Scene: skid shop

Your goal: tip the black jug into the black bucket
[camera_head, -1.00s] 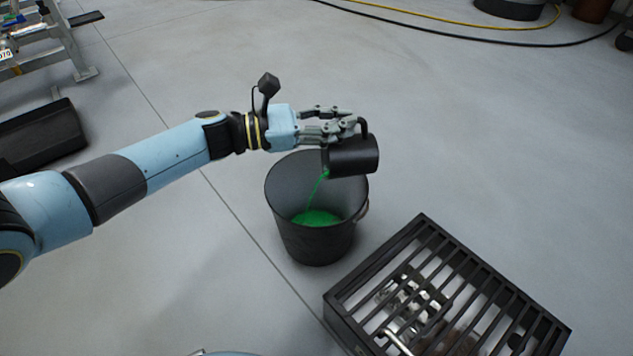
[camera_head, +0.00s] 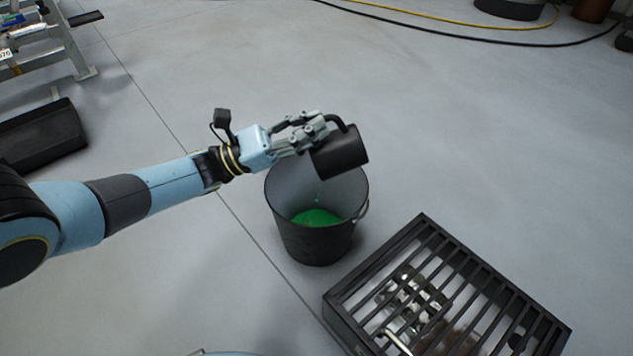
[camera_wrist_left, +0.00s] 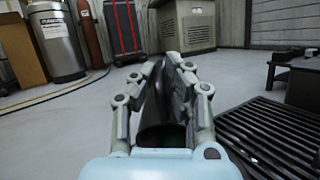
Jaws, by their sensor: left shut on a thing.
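The black jug (camera_head: 341,153) is tilted in the air over the right rim of the black bucket (camera_head: 312,240), its mouth toward the lower left. My left gripper (camera_head: 326,124) is shut on the jug at its handle side. In the left wrist view the jug (camera_wrist_left: 163,138) sits between the fingers of the left gripper (camera_wrist_left: 172,72). Bright green liquid (camera_head: 317,217) lies in the bottom of the bucket. A small green drop shows below the jug's mouth, with no full stream. The bucket stands upright on the floor. My right gripper is out of view.
A black slatted grate box (camera_head: 447,290) holding metal parts stands right of the bucket. A black tray-like object (camera_head: 40,138) and a metal stand (camera_head: 68,45) are at the left. A dark hose and a yellow one cross the far floor. The floor behind the bucket is clear.

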